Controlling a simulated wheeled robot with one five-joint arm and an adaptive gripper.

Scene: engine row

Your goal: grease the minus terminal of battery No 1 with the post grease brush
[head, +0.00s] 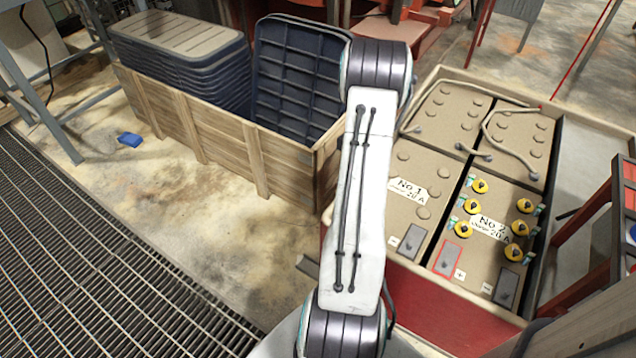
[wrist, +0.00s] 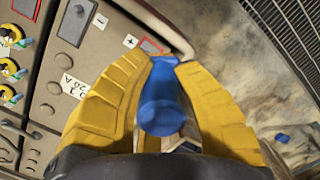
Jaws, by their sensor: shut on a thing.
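Battery No 1 (head: 408,190) stands in the tray, its label reading No 1. Its minus terminal (head: 411,241) is a grey pad with a stud, beside a minus tag. In the wrist view the grey minus pad (wrist: 75,20) is at the upper left. The red-outlined plus pad (wrist: 150,45) lies just beyond my fingertips. My gripper (wrist: 165,65), with yellow fingers, is shut on a blue object that looks like the grease brush (wrist: 163,105). The brush's far end is not clearly visible. In the head view my arm hides the gripper and part of battery No 1.
Battery No 2 (head: 490,232), with yellow caps, stands right of No 1. Cables lie across the rear batteries. A wooden crate (head: 225,150) with dark-blue stacked bins stands to the left. A small blue object (head: 130,139) lies on the floor. A red frame (head: 600,225) stands at the right.

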